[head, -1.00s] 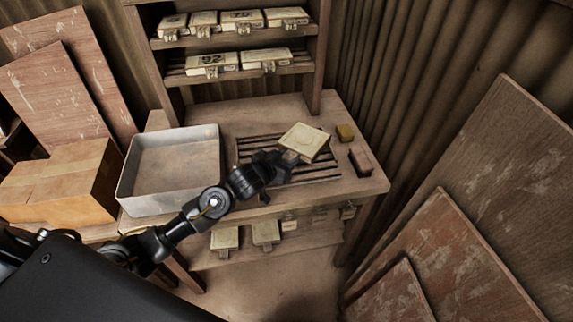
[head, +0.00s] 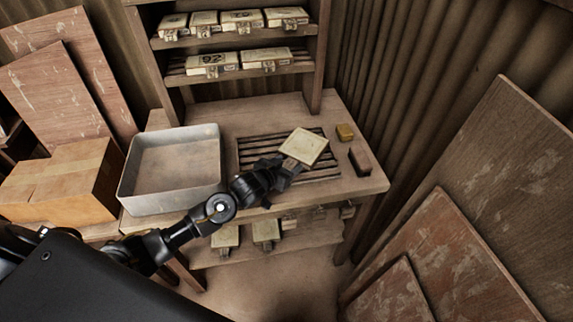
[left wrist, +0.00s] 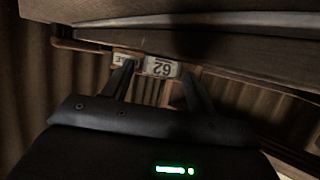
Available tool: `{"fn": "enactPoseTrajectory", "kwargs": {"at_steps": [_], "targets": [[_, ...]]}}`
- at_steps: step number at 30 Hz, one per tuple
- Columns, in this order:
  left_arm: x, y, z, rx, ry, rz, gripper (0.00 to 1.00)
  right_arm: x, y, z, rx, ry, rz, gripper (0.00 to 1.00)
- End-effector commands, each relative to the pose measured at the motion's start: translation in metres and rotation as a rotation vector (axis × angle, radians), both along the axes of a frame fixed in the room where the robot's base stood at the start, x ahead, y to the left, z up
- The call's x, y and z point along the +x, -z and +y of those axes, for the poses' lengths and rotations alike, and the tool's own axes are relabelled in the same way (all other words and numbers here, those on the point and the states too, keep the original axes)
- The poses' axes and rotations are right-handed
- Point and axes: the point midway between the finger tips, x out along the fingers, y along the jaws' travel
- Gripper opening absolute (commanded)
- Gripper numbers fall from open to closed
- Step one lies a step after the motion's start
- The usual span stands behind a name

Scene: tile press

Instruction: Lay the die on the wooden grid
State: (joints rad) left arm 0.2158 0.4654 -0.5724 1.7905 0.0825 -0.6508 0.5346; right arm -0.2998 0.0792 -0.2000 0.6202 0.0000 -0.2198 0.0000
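The die (head: 304,146) is a pale cream square plate in the head view. It is over the right part of the dark slatted wooden grid (head: 246,157) on the bench and hides some of its slats. My left gripper (head: 287,168) is at the die's near left edge and appears shut on it. Whether the die touches the slats is hard to tell. In the left wrist view the two fingers of my left gripper (left wrist: 158,85) show dark, with pale plates marked with numbers, one reading 62 upside down, between and beyond them. My right gripper is not in view.
A grey metal tray (head: 128,185) stands left of the grid. Shelves behind hold several similar plates (head: 212,63). More plates sit below the bench (head: 266,230).

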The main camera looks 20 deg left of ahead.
Motion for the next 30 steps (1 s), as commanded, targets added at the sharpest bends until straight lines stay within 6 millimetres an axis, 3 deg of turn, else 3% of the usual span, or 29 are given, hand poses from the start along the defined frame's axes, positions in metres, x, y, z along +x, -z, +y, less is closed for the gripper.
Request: {"fn": "enactPoseTrajectory", "kwargs": {"at_steps": [8,21,30], "targets": [[-0.008,-0.004,0.002,-0.002,0.0,-0.003,0.58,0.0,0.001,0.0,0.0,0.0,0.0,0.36],[-0.085,-0.037,0.019,-0.003,0.001,-0.002,0.58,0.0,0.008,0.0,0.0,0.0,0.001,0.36],[-0.107,-0.048,0.024,-0.003,0.001,-0.004,0.58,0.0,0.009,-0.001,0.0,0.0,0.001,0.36]]}}
